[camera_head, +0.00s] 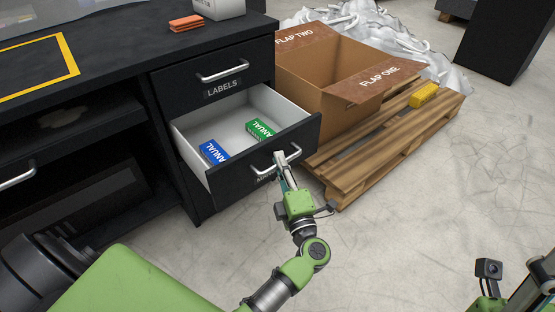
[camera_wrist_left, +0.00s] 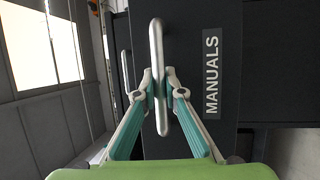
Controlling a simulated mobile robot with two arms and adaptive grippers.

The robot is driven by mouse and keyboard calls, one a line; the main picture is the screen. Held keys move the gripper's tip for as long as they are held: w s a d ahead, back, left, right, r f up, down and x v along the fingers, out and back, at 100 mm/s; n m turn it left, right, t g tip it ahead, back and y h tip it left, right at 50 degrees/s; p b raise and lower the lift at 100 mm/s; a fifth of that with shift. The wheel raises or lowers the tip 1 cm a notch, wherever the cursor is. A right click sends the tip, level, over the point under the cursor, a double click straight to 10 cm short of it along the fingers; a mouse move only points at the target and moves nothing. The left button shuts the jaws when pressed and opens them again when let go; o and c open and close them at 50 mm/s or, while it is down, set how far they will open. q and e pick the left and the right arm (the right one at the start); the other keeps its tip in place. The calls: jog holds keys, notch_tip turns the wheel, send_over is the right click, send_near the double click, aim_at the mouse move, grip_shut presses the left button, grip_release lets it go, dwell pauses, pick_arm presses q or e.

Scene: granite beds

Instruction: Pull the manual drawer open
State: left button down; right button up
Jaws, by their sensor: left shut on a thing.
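The manual drawer (camera_head: 228,187) is pulled out from the black cabinet, its white inside showing. A blue box (camera_head: 213,152) and a green box (camera_head: 260,129) lie in it. My left gripper (camera_head: 281,160) is at the drawer front, shut on the metal drawer handle (camera_head: 296,153). In the left wrist view, the fingers of the left gripper (camera_wrist_left: 159,84) close on both sides of the handle (camera_wrist_left: 157,40), beside a label reading MANUALS (camera_wrist_left: 212,76). The arm hides part of this label in the head view. Part of my right arm shows at the lower right; its jaws do not show.
The LABELS drawer (camera_head: 205,88) above is shut. A wooden pallet (camera_head: 349,185) with an open cardboard box (camera_head: 322,105) and a yellow object (camera_head: 424,95) stands close right of the open drawer. The floor (camera_head: 415,200) in front of the pallet is clear.

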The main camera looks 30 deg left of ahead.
pick_arm(q)
jog(key=c, duration=2.1)
grip_release()
jog(key=shift+s, duration=0.1)
